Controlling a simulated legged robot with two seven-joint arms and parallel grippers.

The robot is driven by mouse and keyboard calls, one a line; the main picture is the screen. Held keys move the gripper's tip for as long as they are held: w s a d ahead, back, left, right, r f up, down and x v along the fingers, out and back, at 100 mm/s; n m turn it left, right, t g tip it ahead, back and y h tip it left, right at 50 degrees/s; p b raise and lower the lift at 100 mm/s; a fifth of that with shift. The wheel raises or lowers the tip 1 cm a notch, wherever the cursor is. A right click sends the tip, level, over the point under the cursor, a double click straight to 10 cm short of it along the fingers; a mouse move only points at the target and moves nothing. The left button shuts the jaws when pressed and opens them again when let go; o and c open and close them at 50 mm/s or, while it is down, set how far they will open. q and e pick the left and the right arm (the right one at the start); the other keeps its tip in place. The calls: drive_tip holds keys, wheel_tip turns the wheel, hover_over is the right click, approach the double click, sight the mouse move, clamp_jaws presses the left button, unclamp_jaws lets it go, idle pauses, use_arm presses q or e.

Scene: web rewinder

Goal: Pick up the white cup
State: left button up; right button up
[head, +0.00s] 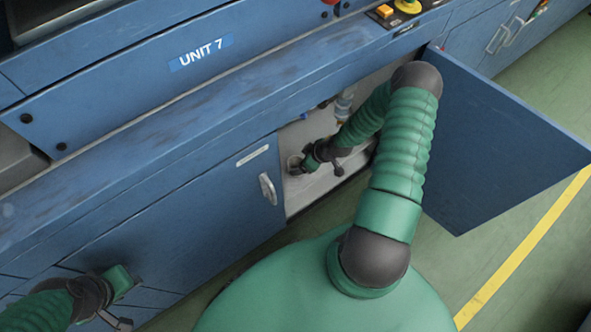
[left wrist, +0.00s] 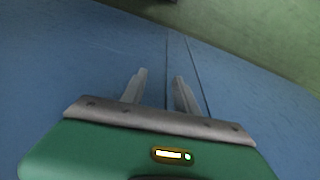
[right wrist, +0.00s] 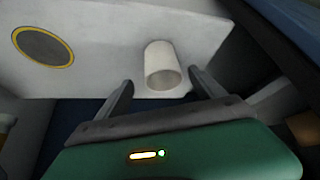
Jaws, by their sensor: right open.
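The white cup (right wrist: 162,62) shows in the right wrist view against a pale panel inside the cabinet, its open rim facing the camera. It appears between the tips of my right gripper (right wrist: 160,80), with a gap on each side. The fingers are apart and hold nothing. In the head view my right gripper (head: 303,164) reaches into the open cabinet, beside the small pale rim of the cup (head: 293,161). My left gripper (head: 128,300) is at the lower left, in front of the blue panels. In the left wrist view its fingers (left wrist: 160,77) are apart and empty.
The cabinet door (head: 490,150) stands open to the right of my right arm. A closed blue door with a handle (head: 268,189) is left of the opening. Pipe fittings (head: 344,104) sit inside the cabinet. Green floor (head: 540,250) is clear at the right.

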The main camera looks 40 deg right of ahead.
drive_tip(key=b+x, duration=0.1)
drive_tip(key=x, duration=0.1)
drive_tip(key=b+x, duration=0.1)
drive_tip(key=x, duration=0.1)
drive_tip(key=shift+a+r, duration=0.1)
drive_tip(key=shift+a, duration=0.15)
drive_tip(key=shift+w, duration=0.15)
drive_tip(key=c, duration=1.4)
use_arm(q)
drive_tip(key=x, duration=0.2)
drive_tip(key=shift+s+f, duration=0.15)
drive_tip(key=shift+f, duration=0.3)
drive_tip(key=shift+r, duration=0.1)
use_arm(e)
drive_tip(key=shift+r, duration=0.15)
